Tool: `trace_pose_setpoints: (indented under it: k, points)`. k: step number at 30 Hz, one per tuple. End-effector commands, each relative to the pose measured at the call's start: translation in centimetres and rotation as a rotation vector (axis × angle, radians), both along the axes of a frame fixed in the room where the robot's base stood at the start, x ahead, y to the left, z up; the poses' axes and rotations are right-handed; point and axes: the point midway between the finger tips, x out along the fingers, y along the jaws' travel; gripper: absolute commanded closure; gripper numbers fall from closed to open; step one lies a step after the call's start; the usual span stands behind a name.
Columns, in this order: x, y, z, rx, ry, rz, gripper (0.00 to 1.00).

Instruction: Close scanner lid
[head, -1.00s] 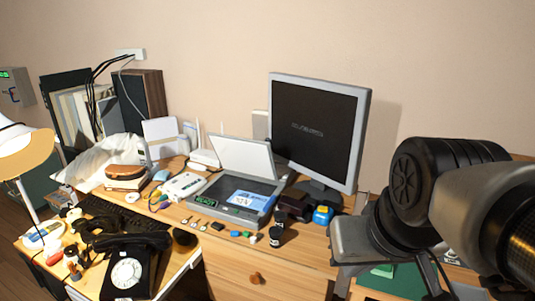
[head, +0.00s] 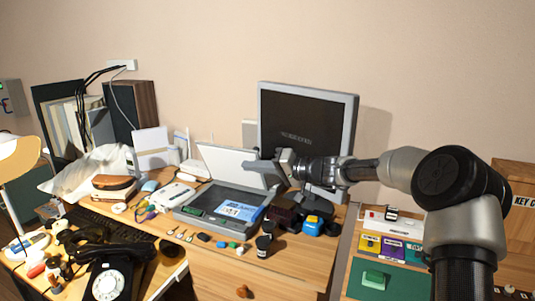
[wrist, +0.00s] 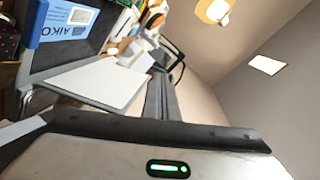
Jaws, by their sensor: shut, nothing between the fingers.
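The scanner (head: 190,212) sits on the wooden desk, its dark bed (head: 222,198) exposed with a blue-and-white packet (head: 240,211) on it. Its white lid (head: 225,162) stands raised and leans back at the rear. My gripper (head: 255,166) is shut and empty, overlapping the lid's upper right part in the head view. In the wrist view, the fingers (wrist: 160,98) point past the lid's pale panel (wrist: 105,82), which lies to their left. The packet (wrist: 65,20) also shows there. I cannot tell whether the fingers touch the lid.
The monitor (head: 305,125) stands close behind my gripper. A dark box (head: 285,213), a blue-yellow item (head: 312,225) and a small black jar (head: 264,245) stand right of the scanner. A white device (head: 172,195) is at its left. Small items lie in front.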

Motion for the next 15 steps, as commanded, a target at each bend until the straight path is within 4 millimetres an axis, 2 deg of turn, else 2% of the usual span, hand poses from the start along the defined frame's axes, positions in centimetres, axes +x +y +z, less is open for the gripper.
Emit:
trace_pose_setpoints:
  k: [1, 3, 6, 9, 12, 15]
  points:
    - [2.3, -1.9, -0.9, 0.084, -0.003, -0.055, 1.00]
    - [4.9, -4.4, -1.3, 0.175, -0.014, -0.125, 1.00]
    - [7.5, -7.6, -2.0, 0.271, -0.026, -0.210, 1.00]
    - [9.0, -9.9, -2.5, 0.329, -0.033, -0.266, 1.00]
    - [9.7, -10.8, -2.7, 0.353, -0.037, -0.291, 1.00]
    - [10.2, -10.5, -2.7, 0.357, -0.039, -0.295, 1.00]
